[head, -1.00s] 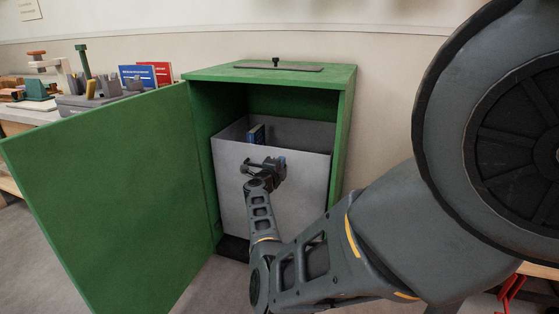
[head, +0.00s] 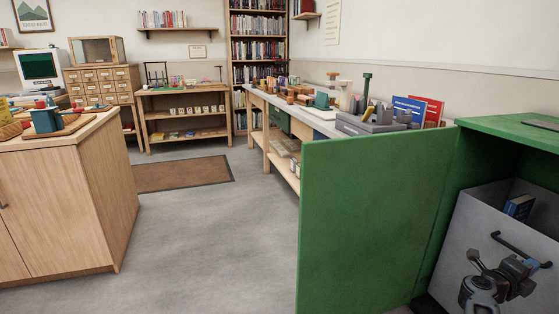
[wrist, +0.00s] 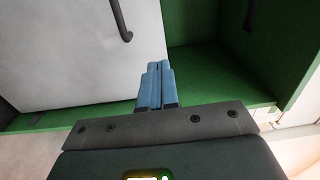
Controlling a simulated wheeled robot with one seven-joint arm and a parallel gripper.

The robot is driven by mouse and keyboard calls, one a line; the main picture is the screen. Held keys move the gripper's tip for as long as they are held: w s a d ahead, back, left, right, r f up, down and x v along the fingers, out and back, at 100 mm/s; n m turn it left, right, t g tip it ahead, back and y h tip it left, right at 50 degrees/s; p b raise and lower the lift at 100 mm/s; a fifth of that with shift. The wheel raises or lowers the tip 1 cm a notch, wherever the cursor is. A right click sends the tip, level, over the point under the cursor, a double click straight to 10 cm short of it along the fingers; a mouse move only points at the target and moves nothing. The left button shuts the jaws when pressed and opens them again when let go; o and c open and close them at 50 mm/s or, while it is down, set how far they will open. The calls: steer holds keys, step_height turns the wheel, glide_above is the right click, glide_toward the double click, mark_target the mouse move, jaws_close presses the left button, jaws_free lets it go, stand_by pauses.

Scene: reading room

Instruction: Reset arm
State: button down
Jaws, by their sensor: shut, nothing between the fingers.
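My gripper (head: 532,265) shows at the lower right of the head view, in front of the grey bin. In the wrist view its two blue fingers (wrist: 158,85) lie together, shut with nothing between them. The grey bin (head: 470,222) stands inside the green cabinet (head: 495,132), whose door (head: 375,215) hangs wide open. The bin's dark handle (wrist: 121,22) shows at the top of the wrist view, apart from the fingers. A blue book (head: 519,207) sticks up inside the bin. Most of my arm is out of the head view.
A long workbench (head: 325,126) with tools and books runs behind the door. A wooden cabinet (head: 75,205) stands at the left. A brown mat (head: 183,173) lies on the floor, and the grey floor (head: 215,240) between is clear.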

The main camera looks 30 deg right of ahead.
steer(key=w+a+r+n+t+y, duration=0.1)
steer(key=a+n+t, duration=0.8)
steer(key=a+n, duration=0.3)
steer(key=w+a+r+n+t+y, duration=0.1)
steer(key=w+a+n+t+y, duration=0.1)
steer(key=a+n+t, duration=1.05)
steer(key=s+a+r+n+y, duration=0.1)
steer(key=s+a+n+y, duration=0.25)
steer(key=a, duration=0.55)
steer(key=s+a+r+n+g+y, duration=0.15)
steer(key=a+n+y, duration=0.3)
steer(key=a, duration=0.55)
steer(key=s+a+n+y, duration=0.3)
steer(key=s+a+y, duration=0.1)
steer(key=a, duration=0.5)
steer(key=s+a+r+n+g+y, duration=0.1)
steer(key=s+a+r+n+y, duration=0.2)
steer(key=s+a+r, duration=0.35)
step_height(320, 180, up, 16)
steer(key=w+p, duration=0.1)
steer(key=p, duration=1.6)
steer(key=shift+w+a+p, duration=0.15)
steer(key=shift+a+p, duration=0.25)
steer(key=shift+a, duration=0.05)
steer(key=shift+f, duration=0.15)
